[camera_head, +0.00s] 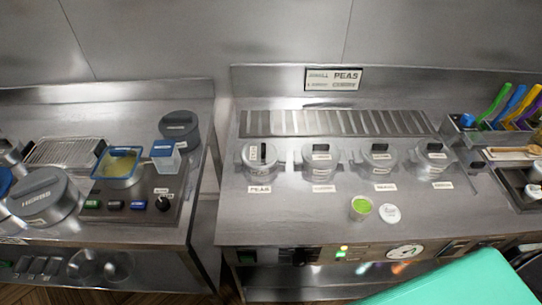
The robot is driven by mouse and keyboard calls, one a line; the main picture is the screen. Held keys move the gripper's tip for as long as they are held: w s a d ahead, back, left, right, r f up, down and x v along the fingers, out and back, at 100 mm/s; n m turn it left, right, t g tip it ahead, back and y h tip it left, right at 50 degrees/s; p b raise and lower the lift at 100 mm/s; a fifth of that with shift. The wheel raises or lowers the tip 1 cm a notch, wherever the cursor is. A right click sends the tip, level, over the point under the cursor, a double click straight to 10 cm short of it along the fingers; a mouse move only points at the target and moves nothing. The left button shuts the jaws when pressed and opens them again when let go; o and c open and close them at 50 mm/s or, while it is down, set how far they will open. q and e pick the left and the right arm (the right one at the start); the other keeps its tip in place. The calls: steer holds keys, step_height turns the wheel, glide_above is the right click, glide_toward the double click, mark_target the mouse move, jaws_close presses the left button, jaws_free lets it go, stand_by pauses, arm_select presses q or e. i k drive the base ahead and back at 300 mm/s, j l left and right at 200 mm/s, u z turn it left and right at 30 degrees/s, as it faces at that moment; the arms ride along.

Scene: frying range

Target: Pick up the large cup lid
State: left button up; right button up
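A small round white lid (389,214) lies flat on the steel counter, right of centre. Whether this is the large cup lid I cannot tell for sure. A cup of green peas (361,207) stands just left of it, with its top uncovered. Neither my left nor my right gripper is in view.
Several lidded steel pots with labels stand in a row behind the cup, the left one labelled peas (262,155). A gap separates the left counter, with a blue-rimmed container (120,165). A flat teal shape (455,285) covers the bottom right. Counter left of the cup is clear.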

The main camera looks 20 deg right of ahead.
mark_target(388, 213)
steer(key=z, duration=1.4)
